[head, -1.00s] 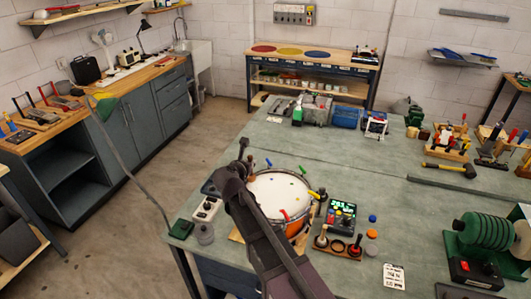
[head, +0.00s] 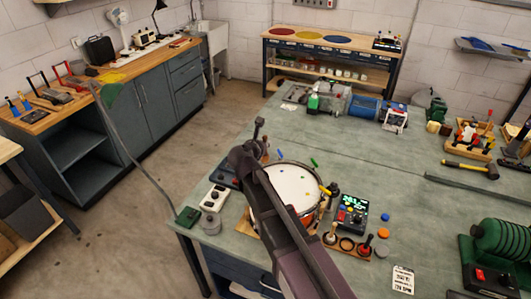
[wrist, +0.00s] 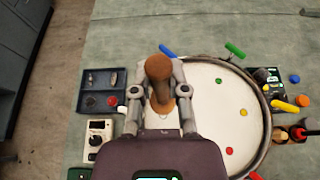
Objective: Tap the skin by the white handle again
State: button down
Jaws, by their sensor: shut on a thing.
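The drum shows in the head view with its pale skin (head: 292,188) partly behind my arm. In the wrist view the skin (wrist: 205,115) carries red, green and yellow dots. A blue handle (wrist: 167,51), a green handle (wrist: 235,50) and a yellow handle (wrist: 284,105) stand around the rim. My gripper (wrist: 159,98) is shut on a brown round-headed beater (wrist: 158,69), over the drum's left edge. I cannot tell whether the beater touches the skin.
A dark tray (wrist: 101,91) and a white box with a dial (wrist: 100,131) lie left of the drum. The bench (head: 400,165) is clear behind the drum.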

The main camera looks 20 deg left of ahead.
jog(key=shift+w+f+b, duration=0.1)
jog(key=shift+f+b, duration=0.45)
notch_tip(320, 180, down, 4)
jog(key=b, duration=0.4)
jog(key=shift+a, duration=0.15)
jog(key=shift+r, duration=0.1)
jog(key=shift+f, duration=0.25)
jog(key=shift+f+b, duration=2.85)
jog(key=shift+b, duration=0.15)
notch_tip(320, 180, up, 5)
jog(key=p, duration=0.5)
jog(key=shift+r, duration=0.2)
